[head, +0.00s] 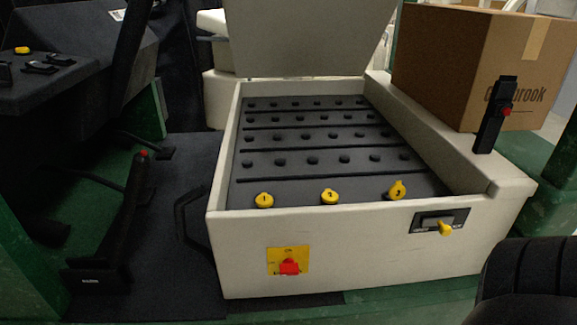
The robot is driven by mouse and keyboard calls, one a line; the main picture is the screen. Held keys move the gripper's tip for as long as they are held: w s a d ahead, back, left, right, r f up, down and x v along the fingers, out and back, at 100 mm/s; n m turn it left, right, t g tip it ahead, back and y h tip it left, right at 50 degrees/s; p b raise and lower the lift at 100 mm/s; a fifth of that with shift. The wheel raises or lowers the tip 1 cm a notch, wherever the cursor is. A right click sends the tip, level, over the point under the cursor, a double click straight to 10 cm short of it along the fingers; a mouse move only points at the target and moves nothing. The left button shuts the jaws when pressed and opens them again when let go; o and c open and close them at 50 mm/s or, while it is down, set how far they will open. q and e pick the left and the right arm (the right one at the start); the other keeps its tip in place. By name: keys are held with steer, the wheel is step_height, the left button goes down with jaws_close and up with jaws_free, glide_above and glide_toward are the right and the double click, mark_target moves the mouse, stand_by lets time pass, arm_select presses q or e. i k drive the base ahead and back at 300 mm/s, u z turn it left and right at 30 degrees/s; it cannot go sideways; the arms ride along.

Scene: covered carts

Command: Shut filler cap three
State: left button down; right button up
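Three yellow filler caps sit in a row along the near edge of the dark battery top inside the open cream box. Cap one (264,200) is at the left, marked 1. Cap two (330,197) is in the middle. Cap three (398,190) is at the right, marked 3. Cap three looks taller and more raised than the other two, as if tilted up; its hinge is too small to make out. Neither of my grippers is in view.
The cream box (350,245) has its lid (305,40) raised at the back. A red switch (289,267) and a yellow-handled latch (445,228) are on its front. A black lever (495,118) and a carton (475,65) stand at right. Another lever (122,220) stands left.

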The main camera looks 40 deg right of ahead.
mark_target(398, 190)
steer(key=u, duration=2.1)
steer(key=k, duration=2.55)
steer(key=z, duration=0.85)
